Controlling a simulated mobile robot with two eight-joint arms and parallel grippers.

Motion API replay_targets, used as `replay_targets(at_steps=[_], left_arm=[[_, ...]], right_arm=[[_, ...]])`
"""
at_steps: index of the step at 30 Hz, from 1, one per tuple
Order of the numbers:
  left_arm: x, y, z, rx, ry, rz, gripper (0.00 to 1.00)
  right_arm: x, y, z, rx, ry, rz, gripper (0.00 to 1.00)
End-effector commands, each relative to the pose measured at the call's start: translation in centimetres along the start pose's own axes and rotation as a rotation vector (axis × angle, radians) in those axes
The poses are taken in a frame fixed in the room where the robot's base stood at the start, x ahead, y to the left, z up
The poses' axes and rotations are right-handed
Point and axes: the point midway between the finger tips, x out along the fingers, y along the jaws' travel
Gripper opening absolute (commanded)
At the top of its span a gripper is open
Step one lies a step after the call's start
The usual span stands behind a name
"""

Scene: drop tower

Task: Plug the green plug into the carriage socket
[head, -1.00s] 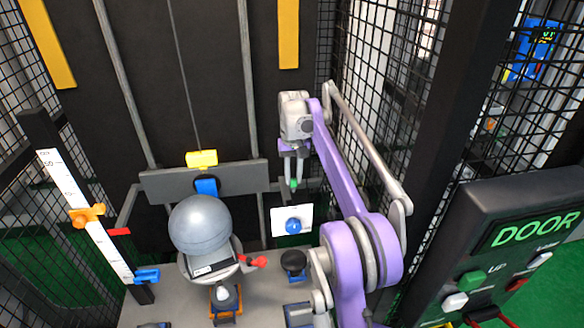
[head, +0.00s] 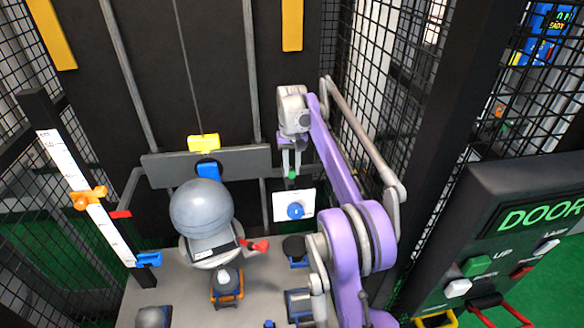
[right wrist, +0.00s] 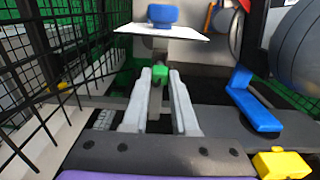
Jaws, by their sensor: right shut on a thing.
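The small green plug (head: 292,174) is at the fingertips of my right gripper (head: 291,165), which is shut on it. In the right wrist view the plug (right wrist: 160,72) shows at the tips of the two pale fingers (right wrist: 160,82). The carriage is a grey crossbar (head: 240,160) between the vertical rails, with a yellow block (head: 204,142) and a blue piece (head: 209,169). The gripper is just right of the crossbar's right end. I cannot clearly make out the socket or whether the plug touches it. My left gripper is not in view.
A white plate (head: 281,207) with a blue knob (head: 295,211) stands just below the gripper. A large grey ball (head: 201,207) sits left of it, beside a red lever (head: 259,246). Mesh walls and a DOOR panel (head: 500,240) stand at the right.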

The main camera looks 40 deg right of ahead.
Motion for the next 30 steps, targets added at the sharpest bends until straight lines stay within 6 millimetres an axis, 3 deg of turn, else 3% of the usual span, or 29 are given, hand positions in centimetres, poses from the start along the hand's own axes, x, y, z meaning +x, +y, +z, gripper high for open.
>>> replay_targets(at_steps=[30], left_arm=[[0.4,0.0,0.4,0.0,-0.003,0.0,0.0]], right_arm=[[1.4,0.0,0.1,0.0,-0.001,0.001,0.0]])
